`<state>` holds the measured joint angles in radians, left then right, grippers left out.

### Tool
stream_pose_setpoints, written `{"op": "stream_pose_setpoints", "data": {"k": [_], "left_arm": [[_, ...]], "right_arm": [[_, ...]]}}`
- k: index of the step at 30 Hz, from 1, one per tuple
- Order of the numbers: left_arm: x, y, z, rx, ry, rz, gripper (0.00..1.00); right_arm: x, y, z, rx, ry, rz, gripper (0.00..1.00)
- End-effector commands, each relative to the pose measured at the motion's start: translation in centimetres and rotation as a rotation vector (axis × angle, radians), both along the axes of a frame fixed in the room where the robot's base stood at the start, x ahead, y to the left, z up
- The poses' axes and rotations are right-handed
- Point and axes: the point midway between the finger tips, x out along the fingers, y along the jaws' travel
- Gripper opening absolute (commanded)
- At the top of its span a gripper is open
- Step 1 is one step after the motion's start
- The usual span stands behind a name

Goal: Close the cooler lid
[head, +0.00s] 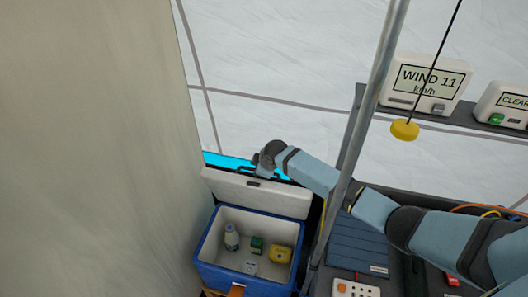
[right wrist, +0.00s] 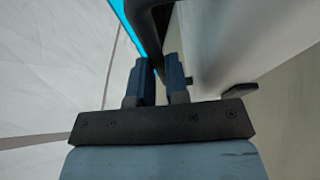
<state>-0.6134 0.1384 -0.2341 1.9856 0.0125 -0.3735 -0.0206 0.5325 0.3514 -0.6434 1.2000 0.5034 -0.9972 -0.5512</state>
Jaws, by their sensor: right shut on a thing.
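The blue cooler (head: 207,247) stands open at the lower middle of the head view, with a white inside. Its lid (head: 285,203) is raised at the far side, white inner face toward me and bright cyan edge behind. My right gripper (head: 258,170) is at the lid's top edge. In the right wrist view my right gripper's fingers (right wrist: 160,78) are shut on a dark handle (right wrist: 150,28) beside the cyan lid edge. The exact contact is partly hidden by the fingers. My left gripper is in neither view.
The cooler holds a white bottle (head: 231,238), a green item (head: 257,244) and a yellow item (head: 281,254). A grey pole (head: 360,120) stands right of the cooler. A yellow knob (head: 404,130) hangs on a cord. A tan fabric wall (head: 90,150) is close on the left.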

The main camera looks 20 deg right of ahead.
Motion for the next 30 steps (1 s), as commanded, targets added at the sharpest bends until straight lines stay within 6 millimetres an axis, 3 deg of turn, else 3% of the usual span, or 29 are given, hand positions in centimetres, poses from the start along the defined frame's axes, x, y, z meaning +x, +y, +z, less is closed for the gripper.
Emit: {"op": "stream_pose_setpoints", "data": {"k": [1, 9, 25, 26, 27, 29, 30], "left_arm": [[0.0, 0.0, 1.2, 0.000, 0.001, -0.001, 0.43], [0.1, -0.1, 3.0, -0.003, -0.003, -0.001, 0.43], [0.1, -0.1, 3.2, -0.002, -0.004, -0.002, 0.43], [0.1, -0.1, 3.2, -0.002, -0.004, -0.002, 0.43], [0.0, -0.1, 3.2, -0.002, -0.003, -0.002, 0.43], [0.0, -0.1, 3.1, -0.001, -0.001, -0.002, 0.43], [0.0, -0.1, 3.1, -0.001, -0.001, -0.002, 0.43]], "right_arm": [[-0.7, 0.5, 0.4, -0.009, -0.009, 0.003, 0.00], [-2.6, 1.9, -0.2, -0.007, -0.007, 0.000, 0.00], [-3.1, 2.3, -0.6, -0.007, -0.004, -0.001, 0.00], [-3.1, 2.2, -0.6, -0.007, -0.004, -0.001, 0.19], [-3.1, 2.2, -0.6, -0.007, -0.004, -0.001, 0.28], [-3.1, 2.2, -0.6, -0.007, -0.004, -0.001, 0.40], [-3.1, 2.2, -0.6, -0.007, -0.004, -0.001, 0.40]]}}
